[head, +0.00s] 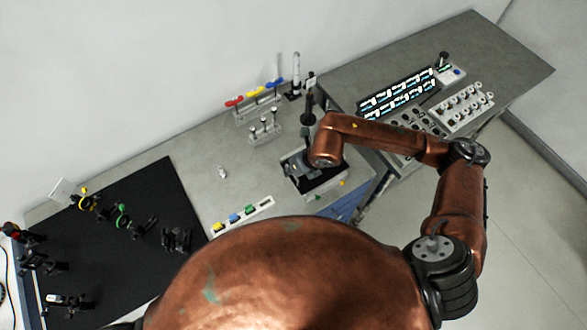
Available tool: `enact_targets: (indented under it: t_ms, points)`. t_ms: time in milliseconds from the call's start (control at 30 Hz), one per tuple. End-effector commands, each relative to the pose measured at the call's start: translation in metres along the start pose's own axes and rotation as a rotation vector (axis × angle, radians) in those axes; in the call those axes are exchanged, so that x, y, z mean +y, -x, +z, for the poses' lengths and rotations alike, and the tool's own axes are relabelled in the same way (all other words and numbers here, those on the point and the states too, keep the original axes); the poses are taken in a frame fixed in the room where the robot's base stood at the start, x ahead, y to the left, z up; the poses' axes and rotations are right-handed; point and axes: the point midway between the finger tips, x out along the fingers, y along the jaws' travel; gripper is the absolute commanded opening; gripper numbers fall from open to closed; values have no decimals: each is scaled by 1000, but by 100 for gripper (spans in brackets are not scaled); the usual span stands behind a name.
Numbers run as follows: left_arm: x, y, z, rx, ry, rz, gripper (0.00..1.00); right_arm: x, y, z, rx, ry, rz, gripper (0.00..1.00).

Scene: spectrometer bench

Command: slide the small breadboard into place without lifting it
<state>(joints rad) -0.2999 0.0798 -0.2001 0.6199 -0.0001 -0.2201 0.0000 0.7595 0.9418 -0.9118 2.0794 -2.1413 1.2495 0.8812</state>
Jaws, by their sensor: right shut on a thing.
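My right gripper (298,166) is dark and sits low over a small grey-edged piece with a dark top (320,186), which appears to be the small breadboard. It is shut on this piece, though my copper wrist and the gripper hide the contact and much of the top. The piece is at the bench's front edge, right of the middle. From this view I cannot tell whether it rests flat. My left gripper is not in view.
A large black board (160,190) with optical mounts (124,216) fills the left. A white strip with coloured blocks (243,214) lies near the front edge. Posts on a holder (264,130) stand behind. Trays with rows of parts (398,92) are at right. Bare bench (200,150) lies between.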

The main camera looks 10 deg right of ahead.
Motion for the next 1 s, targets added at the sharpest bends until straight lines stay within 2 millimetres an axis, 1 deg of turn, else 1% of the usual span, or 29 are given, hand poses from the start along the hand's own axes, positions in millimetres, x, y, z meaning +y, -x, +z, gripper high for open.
enact_targets:
  t_ms: [200,467,500,800,1000]
  points:
    - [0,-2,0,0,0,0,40,8,-1,0,-2,2,4,0]
    - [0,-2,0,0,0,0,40,9,0,0,-2,1,3,0]
    - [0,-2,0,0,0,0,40,9,0,0,-2,1,3,7]
    - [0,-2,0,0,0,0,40,8,-1,0,0,1,1,27]
    - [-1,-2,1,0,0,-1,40,7,-2,-3,5,-2,-1,27]
